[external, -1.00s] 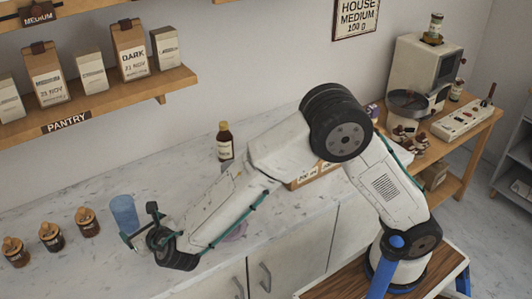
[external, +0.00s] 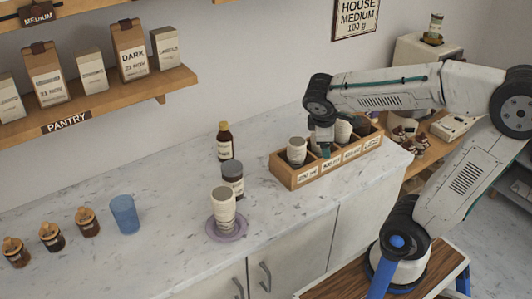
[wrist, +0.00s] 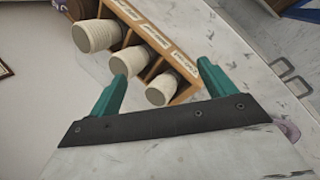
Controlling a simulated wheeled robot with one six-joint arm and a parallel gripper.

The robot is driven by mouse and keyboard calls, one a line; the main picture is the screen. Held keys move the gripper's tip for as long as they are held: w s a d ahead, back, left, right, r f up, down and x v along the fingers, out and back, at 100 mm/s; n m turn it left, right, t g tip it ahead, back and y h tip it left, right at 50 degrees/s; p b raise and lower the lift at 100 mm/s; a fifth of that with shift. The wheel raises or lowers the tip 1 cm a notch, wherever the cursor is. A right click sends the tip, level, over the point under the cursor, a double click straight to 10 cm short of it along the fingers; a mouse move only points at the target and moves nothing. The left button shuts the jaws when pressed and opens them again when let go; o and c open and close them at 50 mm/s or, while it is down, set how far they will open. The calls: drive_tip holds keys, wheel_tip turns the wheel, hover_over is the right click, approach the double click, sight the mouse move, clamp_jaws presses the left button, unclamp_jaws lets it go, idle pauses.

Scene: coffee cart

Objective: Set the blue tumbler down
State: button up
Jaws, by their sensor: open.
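The blue tumbler (external: 124,214) stands upright on the marble counter at the left, beside several small corked jars. Nothing touches it in the external view. It is not seen in the wrist view. My gripper (external: 325,152) is far to its right, pointing down at the wooden cup crate. In the wrist view my gripper (wrist: 162,76) has its two green fingers spread apart, with nothing held between them.
The wooden crate (external: 287,178) holds several pale cups in labelled compartments; a cup also shows in the wrist view (wrist: 97,36). A stack of cups (external: 223,204) stands on a purple saucer (external: 241,232). A dark jar (external: 233,176) and a sauce bottle (external: 225,142) stand behind.

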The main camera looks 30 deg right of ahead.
drive_tip(key=s+d+f+m+g+y, duration=0.1)
drive_tip(key=s+m+y, duration=0.3)
drive_tip(key=s+m, duration=0.5)
drive_tip(key=shift+s+d+f+g+y, duration=0.3)
drive_tip(key=shift+s+d+f, duration=0.2)
drive_tip(key=shift+s, duration=1.8)
